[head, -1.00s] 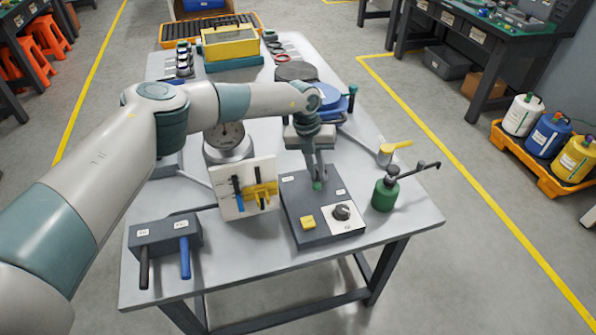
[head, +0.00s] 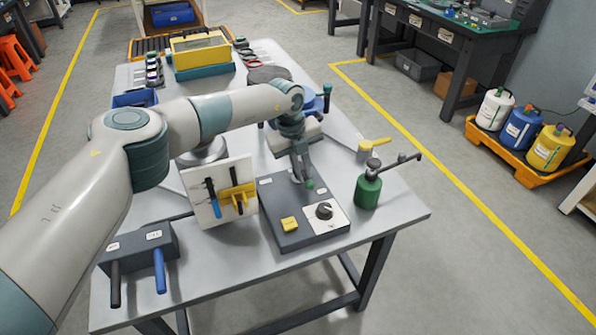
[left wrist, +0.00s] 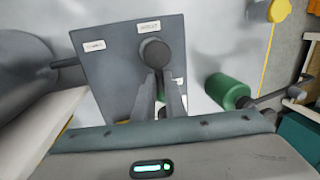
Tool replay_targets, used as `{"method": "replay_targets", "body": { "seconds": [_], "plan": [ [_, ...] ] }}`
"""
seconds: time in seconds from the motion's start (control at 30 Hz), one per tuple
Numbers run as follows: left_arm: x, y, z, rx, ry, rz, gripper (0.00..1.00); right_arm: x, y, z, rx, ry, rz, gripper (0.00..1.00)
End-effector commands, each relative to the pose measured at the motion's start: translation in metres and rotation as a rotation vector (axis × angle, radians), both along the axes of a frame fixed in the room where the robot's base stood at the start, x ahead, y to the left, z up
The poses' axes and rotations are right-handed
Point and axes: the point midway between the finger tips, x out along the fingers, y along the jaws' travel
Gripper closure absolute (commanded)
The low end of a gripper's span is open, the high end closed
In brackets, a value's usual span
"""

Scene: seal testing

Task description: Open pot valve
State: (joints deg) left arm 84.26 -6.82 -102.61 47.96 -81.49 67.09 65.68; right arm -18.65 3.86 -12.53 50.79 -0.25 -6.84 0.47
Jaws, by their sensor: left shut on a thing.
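A dark grey control box (head: 283,232) lies on the table's right front part, with a yellow button (head: 289,224) and a black knob (head: 324,211). My left gripper (head: 304,181) points down at the box's far part, shut on a small lever with a green tip (head: 309,183). In the left wrist view, my left gripper's fingers (left wrist: 160,100) meet just below a round dark boss (left wrist: 155,53) on the box and hide most of the lever. A small valve with a yellow handle (head: 374,144) stands on a pipe behind the box. My right gripper is out of view.
A green oil can (head: 368,188) with a long spout stands close right of the box. A white panel with coloured levers (head: 207,207) stands left of it. A box with black and blue handles (head: 140,248) is at front left. Pots stand behind my arm.

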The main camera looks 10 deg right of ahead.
Motion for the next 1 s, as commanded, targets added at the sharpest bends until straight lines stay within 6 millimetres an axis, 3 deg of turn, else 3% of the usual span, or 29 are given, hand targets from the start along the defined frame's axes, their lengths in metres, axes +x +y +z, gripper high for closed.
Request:
{"method": "replay_targets", "body": {
  "seconds": [0.2,0.23,0.3,0.73,1.0],
  "plan": [
    [0.003,0.000,0.003,-0.004,-0.006,0.005,1.00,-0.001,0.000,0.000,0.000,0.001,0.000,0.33],
    [0.003,0.000,0.003,-0.004,-0.006,0.005,0.84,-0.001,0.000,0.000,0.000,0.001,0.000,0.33],
    [0.003,0.000,0.003,-0.004,-0.006,0.005,0.71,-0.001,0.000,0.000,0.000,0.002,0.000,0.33],
    [0.001,0.001,0.004,-0.002,-0.002,0.001,0.71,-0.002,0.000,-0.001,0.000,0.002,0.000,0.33],
    [0.001,0.007,0.031,-0.001,-0.005,0.001,0.71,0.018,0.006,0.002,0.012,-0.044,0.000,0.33]
  ]
}}
